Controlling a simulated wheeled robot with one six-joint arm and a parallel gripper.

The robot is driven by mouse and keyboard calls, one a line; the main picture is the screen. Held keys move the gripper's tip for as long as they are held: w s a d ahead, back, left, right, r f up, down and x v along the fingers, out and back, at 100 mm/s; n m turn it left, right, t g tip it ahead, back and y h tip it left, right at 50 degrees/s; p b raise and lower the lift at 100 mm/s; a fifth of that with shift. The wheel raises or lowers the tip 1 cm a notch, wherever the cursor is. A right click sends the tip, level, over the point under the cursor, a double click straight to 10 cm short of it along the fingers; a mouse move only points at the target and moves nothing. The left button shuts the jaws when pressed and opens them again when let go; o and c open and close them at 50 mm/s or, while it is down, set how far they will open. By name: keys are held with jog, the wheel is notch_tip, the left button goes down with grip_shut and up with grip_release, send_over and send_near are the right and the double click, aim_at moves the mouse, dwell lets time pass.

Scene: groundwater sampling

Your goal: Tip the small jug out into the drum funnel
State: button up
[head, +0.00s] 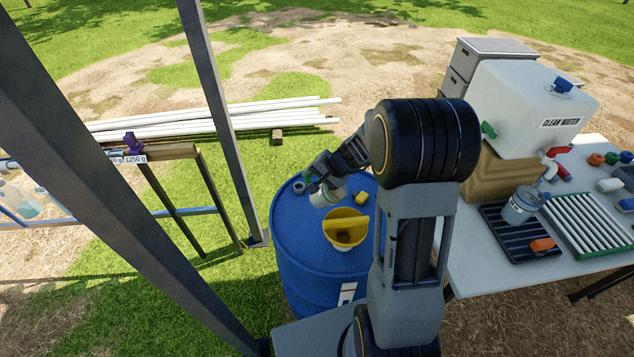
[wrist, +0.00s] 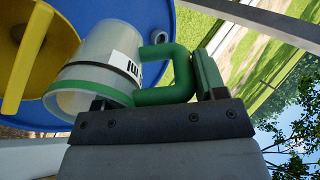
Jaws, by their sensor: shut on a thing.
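My gripper (head: 328,172) is shut on the green handle (wrist: 165,75) of the small jug (head: 322,195). The jug is pale and translucent with a green band and a dark-lettered label, and it also shows in the wrist view (wrist: 97,65). It is held above the top of the blue drum (head: 312,265), just behind and left of the yellow funnel (head: 345,238). The funnel sits on the drum with its yellow lid part standing up; it also shows at the left of the wrist view (wrist: 22,60). The jug looks tilted. Its contents cannot be made out.
A small grey-green ring (head: 299,187) and a yellow piece (head: 361,198) are on the drum top. Right is a table (head: 470,262) with a clean-water container (head: 530,105), a dark tray (head: 510,240) and a grey-blue vessel (head: 519,207). A metal post (head: 222,120) stands left of the drum.

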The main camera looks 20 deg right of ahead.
jog(key=shift+s+d+f+t+y+b, duration=0.2)
jog(key=shift+f+t+y+b, duration=0.5)
jog(key=shift+b, duration=2.05)
jog(key=shift+r+b, duration=0.2)
jog(key=shift+b, duration=0.1)
